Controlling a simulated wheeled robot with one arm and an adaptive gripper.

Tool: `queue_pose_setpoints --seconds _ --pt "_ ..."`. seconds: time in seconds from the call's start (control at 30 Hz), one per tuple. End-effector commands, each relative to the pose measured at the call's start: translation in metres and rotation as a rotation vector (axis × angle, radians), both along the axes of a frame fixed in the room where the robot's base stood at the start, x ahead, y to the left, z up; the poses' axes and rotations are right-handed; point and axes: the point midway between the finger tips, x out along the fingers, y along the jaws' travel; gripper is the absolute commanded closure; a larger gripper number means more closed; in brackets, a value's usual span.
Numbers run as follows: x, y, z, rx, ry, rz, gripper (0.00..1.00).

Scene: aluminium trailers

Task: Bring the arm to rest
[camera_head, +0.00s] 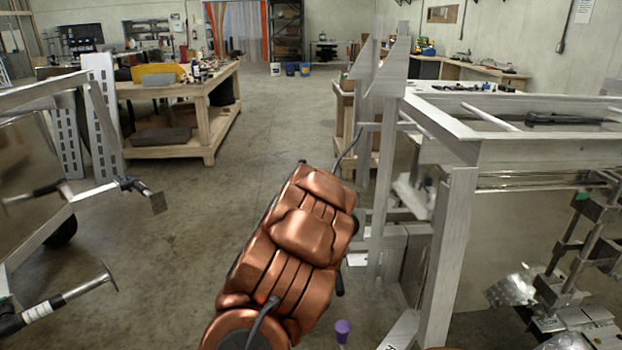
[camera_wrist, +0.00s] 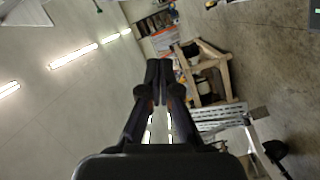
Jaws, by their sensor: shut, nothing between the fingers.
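My arm (camera_head: 290,250), copper-coloured, rises from the bottom middle of the head view and leans up to the right. It stands in front of the open floor, left of an aluminium frame (camera_head: 455,230). A cable runs along it. My gripper is hidden behind the arm in the head view. In the wrist view my gripper (camera_wrist: 159,68) shows with its two black fingers together, shut and empty. No object touches the fingertips. The wrist view is tilted, with wall and ceiling lights on the left and floor on the right.
An aluminium trailer (camera_head: 60,130) stands at the left, with metal bars reaching inward. A wooden workbench (camera_head: 205,115) stands behind it; a wooden bench also shows in the wrist view (camera_wrist: 215,75). A purple-topped object (camera_head: 343,327) is close to my arm. The central floor (camera_head: 270,120) is clear.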

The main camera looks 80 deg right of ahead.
Motion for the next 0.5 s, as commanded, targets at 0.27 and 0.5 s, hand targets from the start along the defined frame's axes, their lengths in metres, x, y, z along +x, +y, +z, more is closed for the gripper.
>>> queue_pose_setpoints --seconds 0.27,0.5 --pt "-0.0001 0.0105 0.0017 -0.001 0.000 0.000 1.00" --pt "-0.0001 0.0104 0.0018 -0.001 0.000 0.000 1.00"
